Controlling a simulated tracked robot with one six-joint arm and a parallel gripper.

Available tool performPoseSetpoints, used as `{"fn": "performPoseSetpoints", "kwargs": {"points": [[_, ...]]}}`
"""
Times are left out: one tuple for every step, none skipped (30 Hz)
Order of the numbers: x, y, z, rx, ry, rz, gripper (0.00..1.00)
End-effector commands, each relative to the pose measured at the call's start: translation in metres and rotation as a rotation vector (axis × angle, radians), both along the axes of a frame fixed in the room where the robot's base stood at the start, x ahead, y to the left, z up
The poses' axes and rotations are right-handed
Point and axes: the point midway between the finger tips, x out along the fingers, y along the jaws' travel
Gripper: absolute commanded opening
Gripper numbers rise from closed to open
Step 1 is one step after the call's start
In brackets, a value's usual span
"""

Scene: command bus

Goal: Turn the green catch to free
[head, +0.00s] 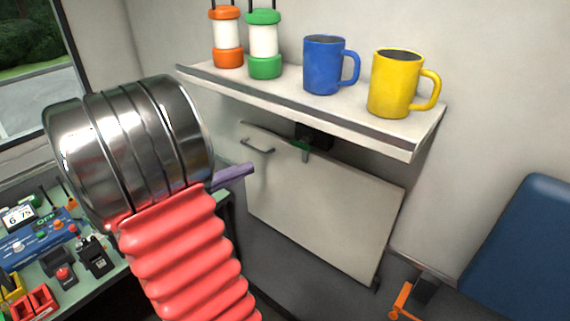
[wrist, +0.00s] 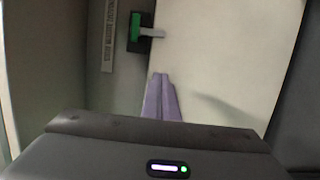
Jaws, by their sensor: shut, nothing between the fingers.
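The green catch (head: 301,146) sits at the top edge of a pale panel (head: 320,215), under the wall shelf. In the wrist view the catch (wrist: 136,28) is on a dark mount, and a light grey tab reaches from it sideways over the panel's edge. My gripper (head: 250,169) has purple fingers and is shut and empty. In the head view its tips are in front of the panel, left of and below the catch. In the wrist view the gripper (wrist: 161,77) points at the panel near its edge, below the tab, apart from the catch.
The shelf (head: 300,100) above holds an orange lantern (head: 227,38), a green lantern (head: 264,43), a blue mug (head: 325,65) and a yellow mug (head: 394,83). A handle (head: 257,145) is on the panel. A cluttered desk is at left, a blue seat (head: 525,250) at right.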

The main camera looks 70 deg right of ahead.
Motion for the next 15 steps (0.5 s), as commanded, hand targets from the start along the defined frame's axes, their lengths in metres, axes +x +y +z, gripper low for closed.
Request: {"fn": "performPoseSetpoints", "kwargs": {"points": [[0.000,0.000,0.000,0.000,0.000,0.000,0.00],[0.000,0.000,0.000,0.001,-0.001,0.000,0.00],[0.000,0.000,0.000,0.001,-0.001,0.000,0.00],[-0.001,0.000,0.000,0.001,-0.001,-0.001,0.00],[-0.001,-0.001,0.000,0.001,-0.001,-0.001,0.00],[-0.002,-0.002,0.000,0.001,-0.001,-0.001,0.00],[-0.003,-0.003,0.000,0.001,-0.001,-0.001,0.00],[-0.004,-0.004,0.000,0.001,-0.001,-0.002,0.00],[-0.006,-0.006,0.000,0.001,-0.001,-0.002,0.00],[-0.007,-0.008,0.000,0.002,-0.001,-0.003,0.00],[-0.009,-0.010,0.000,0.002,-0.001,-0.003,0.00],[-0.011,-0.014,0.000,0.002,-0.001,-0.003,0.00],[-0.013,-0.016,0.000,0.002,-0.001,-0.003,0.00],[-0.015,-0.019,0.000,0.002,-0.001,-0.003,0.00],[-0.019,-0.022,0.000,0.002,-0.001,-0.005,0.00]]}}
